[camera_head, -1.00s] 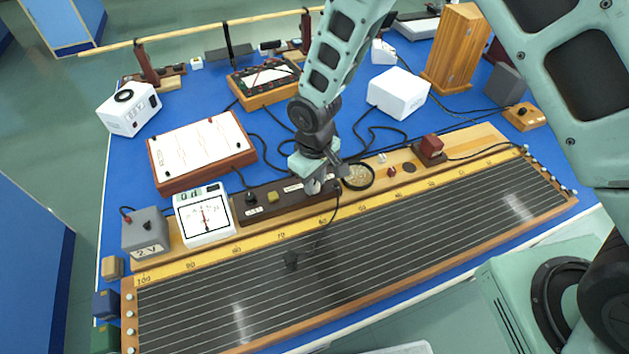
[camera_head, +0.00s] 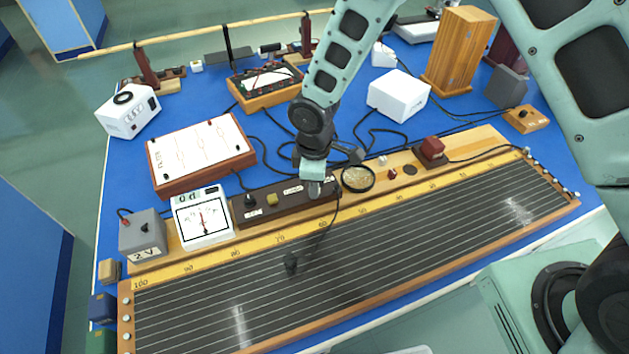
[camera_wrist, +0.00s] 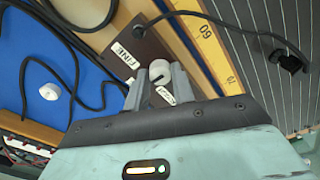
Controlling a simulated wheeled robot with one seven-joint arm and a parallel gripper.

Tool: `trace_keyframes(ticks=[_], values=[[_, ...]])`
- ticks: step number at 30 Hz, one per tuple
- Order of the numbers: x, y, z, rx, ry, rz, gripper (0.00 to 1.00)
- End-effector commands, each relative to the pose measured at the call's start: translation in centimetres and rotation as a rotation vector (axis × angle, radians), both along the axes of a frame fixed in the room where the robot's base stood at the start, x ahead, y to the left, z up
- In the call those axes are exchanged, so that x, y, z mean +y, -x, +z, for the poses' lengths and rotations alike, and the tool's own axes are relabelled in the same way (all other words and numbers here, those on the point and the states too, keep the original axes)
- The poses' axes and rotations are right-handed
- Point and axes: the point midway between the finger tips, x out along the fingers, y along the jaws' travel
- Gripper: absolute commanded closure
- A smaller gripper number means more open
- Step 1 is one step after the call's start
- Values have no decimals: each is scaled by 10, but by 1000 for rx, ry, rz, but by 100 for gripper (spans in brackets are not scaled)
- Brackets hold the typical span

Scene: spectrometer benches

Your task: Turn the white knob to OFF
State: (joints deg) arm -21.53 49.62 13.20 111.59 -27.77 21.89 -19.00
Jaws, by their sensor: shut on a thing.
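The white knob (camera_wrist: 160,72) has a dark pointer line and stands on a dark brown panel (camera_wrist: 127,42). My gripper (camera_wrist: 157,86) is shut on the white knob, one finger on each side. In the head view, my gripper (camera_head: 316,188) points down at the right part of the brown panel (camera_head: 290,203) and mostly hides the knob. I cannot read an OFF mark.
A black knob (camera_head: 250,200) and a yellow button (camera_head: 272,200) sit left on the panel. A white meter (camera_head: 203,217) stands left. A black cable (camera_head: 333,215) hangs over the long wired board (camera_head: 350,255).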

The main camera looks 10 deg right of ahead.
Motion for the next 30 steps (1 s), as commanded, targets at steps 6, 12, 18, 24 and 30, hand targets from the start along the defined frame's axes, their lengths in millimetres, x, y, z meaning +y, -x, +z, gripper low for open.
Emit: trace_keyframes(ticks=[6,12,18,24,30], values=[[0,-1,1,-2,0,10,98],[0,-1,1,-2,0,9,98],[0,-1,1,-2,1,9,53],[0,-1,1,-1,0,9,53],[1,-2,16,-5,-3,10,53]])
